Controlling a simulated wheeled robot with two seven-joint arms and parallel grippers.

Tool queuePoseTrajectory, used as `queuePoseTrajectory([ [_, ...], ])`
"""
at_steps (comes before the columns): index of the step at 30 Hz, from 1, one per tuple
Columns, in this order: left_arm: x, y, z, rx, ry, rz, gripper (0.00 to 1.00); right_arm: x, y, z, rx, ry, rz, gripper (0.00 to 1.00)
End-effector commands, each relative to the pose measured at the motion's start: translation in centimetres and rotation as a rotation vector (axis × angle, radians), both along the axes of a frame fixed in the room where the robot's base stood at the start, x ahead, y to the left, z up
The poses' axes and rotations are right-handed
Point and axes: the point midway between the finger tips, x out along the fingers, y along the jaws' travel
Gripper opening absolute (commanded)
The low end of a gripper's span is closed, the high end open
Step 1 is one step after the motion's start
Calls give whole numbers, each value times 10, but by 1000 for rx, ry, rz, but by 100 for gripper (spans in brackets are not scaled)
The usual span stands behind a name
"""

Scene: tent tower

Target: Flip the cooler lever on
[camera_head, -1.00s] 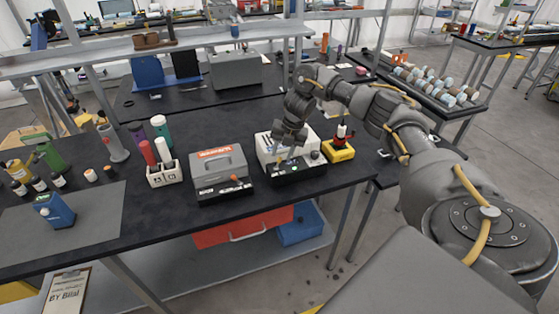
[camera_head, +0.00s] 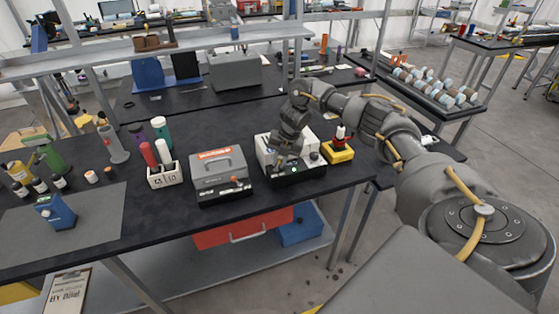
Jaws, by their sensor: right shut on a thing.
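A white box-shaped device (camera_head: 268,153) with a black front panel (camera_head: 300,177) stands near the front edge of the dark table. My right gripper (camera_head: 284,163) reaches down over this panel from above. It is shut on what appears to be the panel's lever; the fingers mostly hide it, so its tilt cannot be told. A grey case (camera_head: 217,168) with a red label stands just left, with an orange-tipped lever (camera_head: 235,181) on its black front. I cannot tell from any marking which device is the cooler. My left gripper is not in view.
A yellow block (camera_head: 337,154) with a red-and-black top stands close right of the white device. A white holder (camera_head: 165,177) with red and white cylinders stands left of the grey case. Several bottles and a blue device (camera_head: 54,211) are at far left.

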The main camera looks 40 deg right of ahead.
Motion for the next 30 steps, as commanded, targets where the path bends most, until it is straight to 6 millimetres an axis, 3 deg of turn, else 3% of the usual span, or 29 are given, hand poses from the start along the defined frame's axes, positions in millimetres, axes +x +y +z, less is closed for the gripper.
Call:
queuePoseTrajectory([
  [6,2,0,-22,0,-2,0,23,-3,-7,-8,131,-45,-3,0],
  [16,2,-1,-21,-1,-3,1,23,-3,-7,-3,168,-58,-1,0],
  [17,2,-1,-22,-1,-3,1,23,-3,-7,-3,168,-58,-1,16],
  [21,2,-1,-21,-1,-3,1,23,-3,-7,-3,168,-58,-1,35],
  [30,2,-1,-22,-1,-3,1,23,-3,-7,-2,168,-58,0,37],
])
